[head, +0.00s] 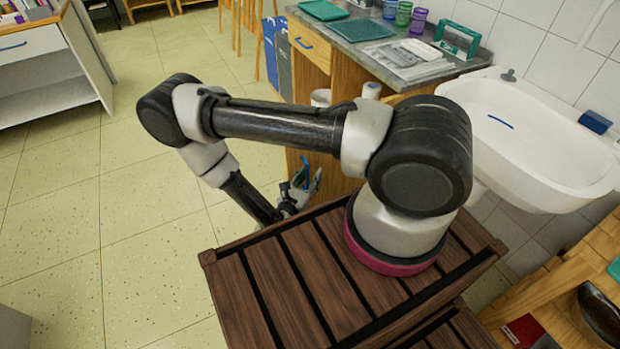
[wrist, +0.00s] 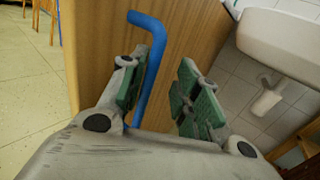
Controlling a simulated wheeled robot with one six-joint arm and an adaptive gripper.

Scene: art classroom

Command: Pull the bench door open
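The bench door (wrist: 188,38) is a plain wooden panel that fills the middle of the wrist view. In the head view its wood (head: 335,182) shows low on the bench, partly hidden by my arm. Its blue bar handle (wrist: 151,62) runs down between the fingers of my gripper (wrist: 163,88), close beside the left finger and apart from the right one. My gripper is open; I cannot tell whether the left finger touches the handle. In the head view my gripper (head: 303,187) is small and reaches down to the handle (head: 306,168).
The bench top (head: 345,38) carries trays, cups and papers. A white sink (head: 535,140) stands right of the bench and also shows in the wrist view (wrist: 282,38). A white cabinet (head: 45,75) is at the far left. The tiled floor (head: 150,200) between is clear.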

